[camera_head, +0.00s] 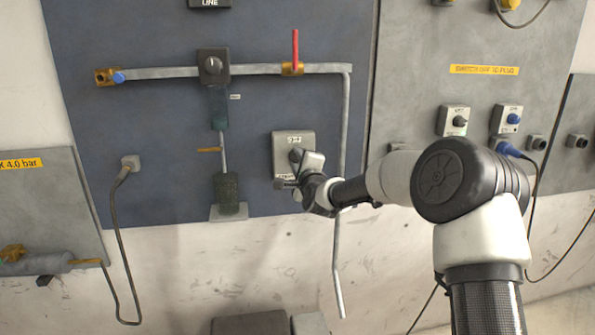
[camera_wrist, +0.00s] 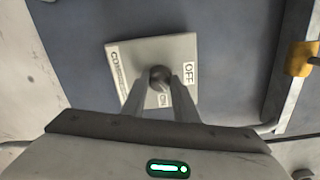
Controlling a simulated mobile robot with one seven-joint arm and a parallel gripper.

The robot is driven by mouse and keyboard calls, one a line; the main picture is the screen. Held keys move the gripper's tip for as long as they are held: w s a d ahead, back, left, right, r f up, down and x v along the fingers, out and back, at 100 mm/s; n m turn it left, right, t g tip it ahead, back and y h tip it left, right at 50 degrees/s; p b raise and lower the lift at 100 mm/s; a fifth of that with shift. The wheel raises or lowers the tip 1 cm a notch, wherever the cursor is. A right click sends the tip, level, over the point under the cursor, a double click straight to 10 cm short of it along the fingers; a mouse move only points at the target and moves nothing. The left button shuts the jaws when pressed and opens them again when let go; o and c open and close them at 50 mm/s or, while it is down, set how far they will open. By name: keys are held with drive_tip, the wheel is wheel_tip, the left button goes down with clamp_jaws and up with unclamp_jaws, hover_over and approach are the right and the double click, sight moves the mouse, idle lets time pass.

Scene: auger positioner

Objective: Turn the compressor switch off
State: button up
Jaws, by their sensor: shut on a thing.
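The compressor switch is a light grey square box (camera_head: 281,145) on the blue-grey panel; the box also shows in the wrist view (camera_wrist: 140,55). Its dark round knob (camera_wrist: 160,74) sits at the middle of the box. An OFF label (camera_wrist: 188,73) lies right of the knob in the wrist view, and an ON label (camera_wrist: 163,99) lies below it. My gripper (camera_head: 299,165) is at the box, and its two fingers (camera_wrist: 160,86) flank the knob and are shut on it. The knob's pointing direction cannot be told. In the head view my gripper hides part of the knob and box.
A grey pipe (camera_head: 345,120) runs down close to the right of the box. A brass valve with a red lever (camera_head: 295,50) is above it. A black knob unit (camera_head: 212,65) and a green cylinder (camera_head: 228,190) are to the left.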

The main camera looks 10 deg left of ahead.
drive_tip(key=n+b, duration=0.4)
drive_tip(key=n, duration=0.2)
drive_tip(key=shift+f+b, duration=0.2)
drive_tip(key=shift+b, duration=0.2)
drive_tip(key=n+b, duration=0.1)
drive_tip(key=n, duration=0.2)
drive_tip(key=shift+a+h+b, duration=0.1)
drive_tip(key=shift+h+b, duration=0.2)
drive_tip(key=shift+r+n+b, duration=0.15)
drive_tip(key=shift+n+b, duration=0.25)
drive_tip(key=shift+n, duration=0.8)
drive_tip(key=o, duration=1.1)
drive_tip(key=shift+c, duration=0.2)
drive_tip(key=v, duration=1.7)
drive_tip(key=shift+s+r+p, duration=0.25)
drive_tip(key=shift+p, duration=0.05)
